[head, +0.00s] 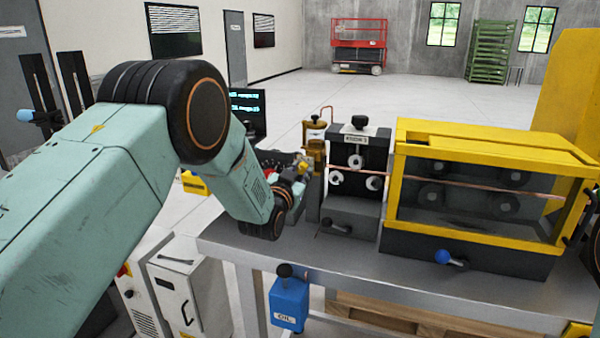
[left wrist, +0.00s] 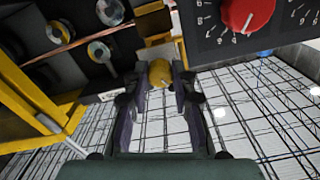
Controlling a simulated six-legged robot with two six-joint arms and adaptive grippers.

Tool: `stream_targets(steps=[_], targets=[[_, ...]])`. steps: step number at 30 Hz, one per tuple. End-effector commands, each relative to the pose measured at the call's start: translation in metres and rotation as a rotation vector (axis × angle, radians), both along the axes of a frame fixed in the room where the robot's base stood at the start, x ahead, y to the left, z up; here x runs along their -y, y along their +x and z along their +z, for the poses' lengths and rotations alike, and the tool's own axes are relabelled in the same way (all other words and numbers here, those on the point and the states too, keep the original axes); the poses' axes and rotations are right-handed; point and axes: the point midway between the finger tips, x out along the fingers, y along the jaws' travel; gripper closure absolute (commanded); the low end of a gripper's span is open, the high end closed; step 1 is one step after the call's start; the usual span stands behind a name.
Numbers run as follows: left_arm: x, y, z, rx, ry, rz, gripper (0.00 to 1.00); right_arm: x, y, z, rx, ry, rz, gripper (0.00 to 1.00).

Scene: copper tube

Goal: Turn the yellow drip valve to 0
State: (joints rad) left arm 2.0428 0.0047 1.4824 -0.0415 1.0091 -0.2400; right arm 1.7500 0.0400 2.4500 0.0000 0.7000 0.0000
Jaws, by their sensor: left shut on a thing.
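The yellow drip valve (left wrist: 159,73) shows in the left wrist view as a round yellow knob between my fingertips. My left gripper (left wrist: 162,82) is shut on it, one finger on each side. In the head view my left gripper (head: 297,174) is beside the amber drip oiler (head: 315,138), left of the dark roller unit. There the arm and fingers mostly hide the knob. A small pale mark shows on the knob, but I cannot read its setting. My right gripper is in neither view.
A red dial (left wrist: 247,13) on a dark numbered panel is close to the right of the fingers. The roller unit (head: 352,210) and yellow-framed guard (head: 470,243) stand on the grey bench (head: 300,258). A copper tube (head: 452,180) runs through them. A blue oil can (head: 289,300) hangs below the bench edge.

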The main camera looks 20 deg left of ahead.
Motion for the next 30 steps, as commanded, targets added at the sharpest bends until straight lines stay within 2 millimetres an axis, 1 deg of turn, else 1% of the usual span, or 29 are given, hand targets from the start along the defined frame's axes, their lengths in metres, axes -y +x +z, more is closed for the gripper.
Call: stream_targets(steps=[8, 14, 20, 30], targets=[[0.001, 0.001, 0.002, 0.004, -0.012, -0.003, 1.0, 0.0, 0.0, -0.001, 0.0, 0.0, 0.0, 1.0], [0.001, 0.001, 0.001, 0.003, -0.089, -0.002, 1.0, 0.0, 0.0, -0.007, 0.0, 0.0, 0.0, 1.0], [0.001, 0.001, 0.001, -0.001, -0.241, -0.003, 1.0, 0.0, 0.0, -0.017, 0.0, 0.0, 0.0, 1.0], [0.002, 0.001, 0.002, -0.01, -0.563, -0.004, 1.0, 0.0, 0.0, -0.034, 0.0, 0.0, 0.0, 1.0]])
